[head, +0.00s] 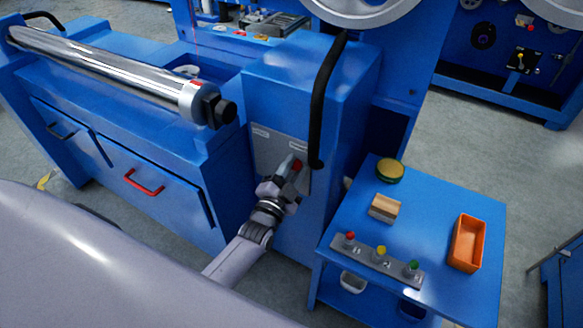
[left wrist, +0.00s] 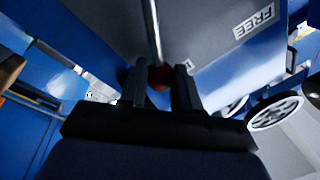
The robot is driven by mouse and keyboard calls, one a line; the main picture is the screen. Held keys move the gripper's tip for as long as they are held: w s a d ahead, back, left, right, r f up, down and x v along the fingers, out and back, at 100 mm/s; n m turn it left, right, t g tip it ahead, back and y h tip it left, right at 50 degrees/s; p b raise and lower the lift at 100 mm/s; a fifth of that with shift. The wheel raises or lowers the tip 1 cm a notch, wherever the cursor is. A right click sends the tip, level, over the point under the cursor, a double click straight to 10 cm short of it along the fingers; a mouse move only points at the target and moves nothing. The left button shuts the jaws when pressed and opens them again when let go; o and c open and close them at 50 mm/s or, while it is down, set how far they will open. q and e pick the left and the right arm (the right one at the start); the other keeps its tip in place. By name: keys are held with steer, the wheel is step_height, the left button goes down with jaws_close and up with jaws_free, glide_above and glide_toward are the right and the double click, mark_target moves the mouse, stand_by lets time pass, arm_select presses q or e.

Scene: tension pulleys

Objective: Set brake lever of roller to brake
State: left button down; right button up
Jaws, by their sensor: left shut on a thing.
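The brake lever is a thin metal rod (left wrist: 153,32) with a red knob (head: 297,165) at its end, in front of a grey plate (head: 270,155) on the blue machine housing. In the left wrist view the knob (left wrist: 160,77) sits between the two dark fingers. My left gripper (head: 290,167) is shut on this knob; it also shows in the left wrist view (left wrist: 159,88). The plate has two small white labels, too small to read in the head view. One label (left wrist: 258,20) reads FREE in the left wrist view. My right gripper is not in view.
A chrome roller (head: 105,70) lies at the upper left. A black curved handle (head: 325,95) runs down the housing just right of the plate. A blue side table (head: 435,205) at the right carries an orange bin (head: 466,243), a wooden block (head: 385,208) and a button strip (head: 376,262).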

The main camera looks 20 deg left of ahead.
arm_select(q)
steer(key=shift+d+f, duration=0.1)
steer(key=shift+d, duration=0.05)
steer(key=c, duration=0.8)
jaws_free()
steer(key=s+p, duration=0.1)
steer(key=s, duration=0.6)
steer(key=shift+f, duration=0.45)
steer(key=shift+s, duration=0.1)
steer(key=s+d+f+n+g+h, duration=0.15)
steer(key=s+n+g, duration=0.3)
steer(key=s, duration=0.45)
steer(key=s+d+f+n+g+h, duration=0.1)
steer(key=s+d+f+n+g, duration=0.15)
steer(key=s+g, duration=0.45)
step_height(320, 180, up, 10)
steer(key=s+a+t+p, duration=0.1)
steer(key=s+t+p, duration=0.1)
steer(key=p, duration=1)
steer(key=shift+s+a, duration=0.2)
steer(key=shift+a, duration=0.1)
